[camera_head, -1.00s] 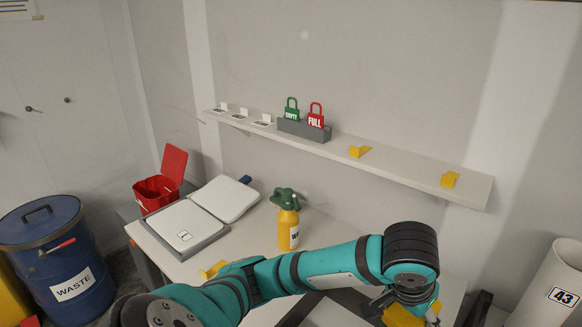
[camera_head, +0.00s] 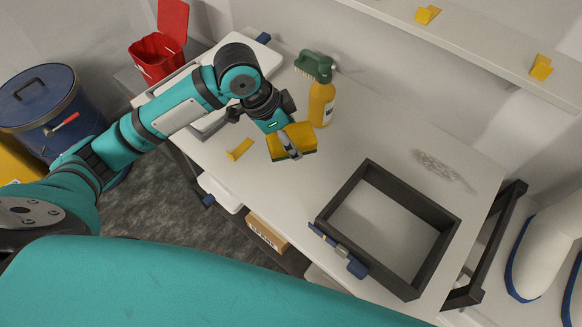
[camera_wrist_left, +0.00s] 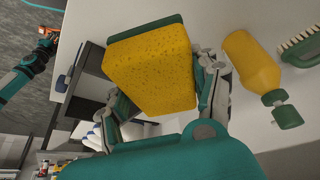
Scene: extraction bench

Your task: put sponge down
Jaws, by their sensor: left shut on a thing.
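The sponge (camera_head: 305,136) is a yellow block with a dark green layer. My left gripper (camera_head: 285,142) is shut on it, over the bench top (camera_head: 270,185) and left of the black-framed tray. In the left wrist view the sponge (camera_wrist_left: 150,70) fills the space between the fingers of my left gripper (camera_wrist_left: 165,95). I cannot tell whether the sponge touches the bench. A teal arm (camera_wrist_left: 22,75) shows small at the left of the wrist view; whether its end is open or shut is too small to tell.
A yellow spray bottle (camera_head: 321,102) with a green head stands just behind the sponge. The dark frame (camera_head: 341,192) lies to the right. A grey smudge (camera_head: 440,166) marks the bench behind it. The bench between is clear.

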